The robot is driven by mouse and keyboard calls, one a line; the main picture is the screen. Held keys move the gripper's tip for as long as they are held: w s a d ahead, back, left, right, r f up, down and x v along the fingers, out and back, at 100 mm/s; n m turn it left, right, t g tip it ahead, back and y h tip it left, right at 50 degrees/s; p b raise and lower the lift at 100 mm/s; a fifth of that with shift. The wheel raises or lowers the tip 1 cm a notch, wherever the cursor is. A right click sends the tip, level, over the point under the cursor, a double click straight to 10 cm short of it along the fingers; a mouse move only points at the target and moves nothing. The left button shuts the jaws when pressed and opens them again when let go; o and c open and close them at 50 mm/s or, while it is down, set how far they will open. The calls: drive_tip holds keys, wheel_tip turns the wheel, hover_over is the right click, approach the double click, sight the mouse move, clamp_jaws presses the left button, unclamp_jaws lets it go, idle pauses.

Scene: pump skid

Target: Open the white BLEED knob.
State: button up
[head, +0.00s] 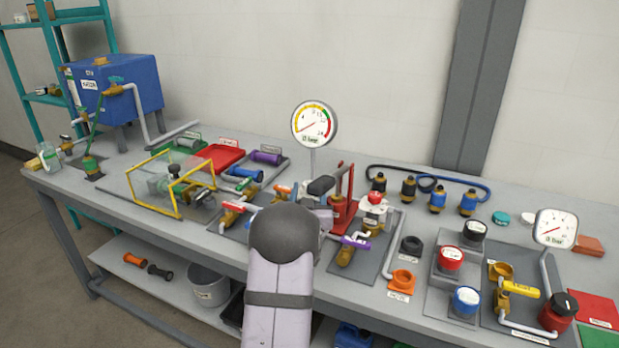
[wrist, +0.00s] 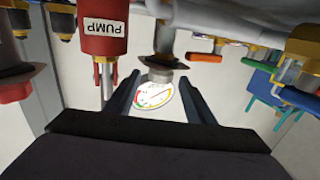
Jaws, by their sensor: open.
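I cannot make out a BLEED label in either view, so I cannot tell for sure which part is the white BLEED knob. In the head view a white round part (head: 372,208) sits below a small red cap, right of the red pump stand (head: 341,212). My gripper (wrist: 163,103) shows in the wrist view with its two dark fingers apart and nothing between them. A grey-brown stem with a flange (wrist: 164,62) stands beyond the fingertips.
A red PUMP cylinder (wrist: 103,32) hangs close left of the fingers in the wrist view. A dial gauge (head: 315,124) rises behind the arm. A yellow-framed clear guard (head: 172,180) stands to the left. Red, black and blue knobs (head: 451,258) crowd the right.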

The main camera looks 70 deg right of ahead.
drive_tip(key=p+x, duration=0.1)
drive_tip(key=x, duration=0.6)
drive_tip(key=shift+p, duration=0.4)
drive_tip(key=shift+d, duration=0.1)
drive_tip(key=shift+c, duration=0.3)
drive_tip(key=c, duration=1)
